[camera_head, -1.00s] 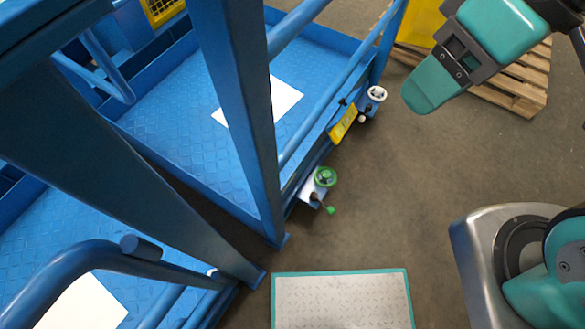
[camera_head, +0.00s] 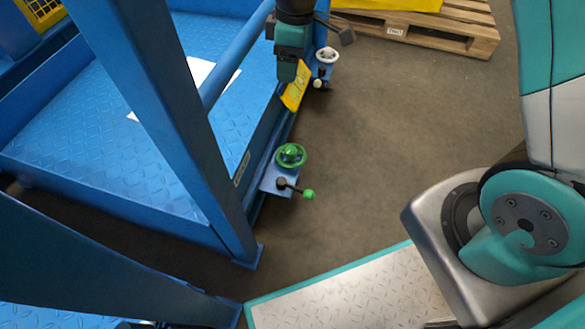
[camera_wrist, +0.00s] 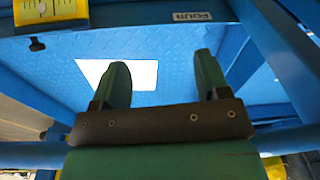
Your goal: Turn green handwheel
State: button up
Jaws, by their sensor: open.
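The green handwheel (camera_head: 290,156) is mounted on a small bracket at the side of the blue platform, in the middle of the head view. A crank handle with a green knob (camera_head: 308,194) sticks out just below it. My gripper (camera_head: 287,72) is above and beyond the wheel in the head view, near the yellow plate, and apart from the wheel. In the wrist view my gripper (camera_wrist: 162,82) has its two fingers spread with nothing between them. The wrist view does not show the green handwheel.
A white handwheel (camera_head: 327,55) sits farther along the platform, beside the yellow plate (camera_head: 295,88). Blue posts and rails (camera_head: 165,110) stand at left. A wooden pallet (camera_head: 420,32) lies at the back. The grey floor right of the green wheel is clear.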

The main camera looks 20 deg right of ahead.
jog(key=n+h+b, duration=0.1)
jog(key=n+b, duration=0.1)
jog(key=b, duration=0.7)
send_over(292, 150)
notch_tip(292, 150, down, 22)
jog(key=r, duration=0.1)
notch_tip(292, 150, down, 17)
jog(key=b, duration=0.9)
jog(key=shift+f, duration=0.2)
jog(key=shift+c, duration=0.3)
jog(key=c, duration=0.9)
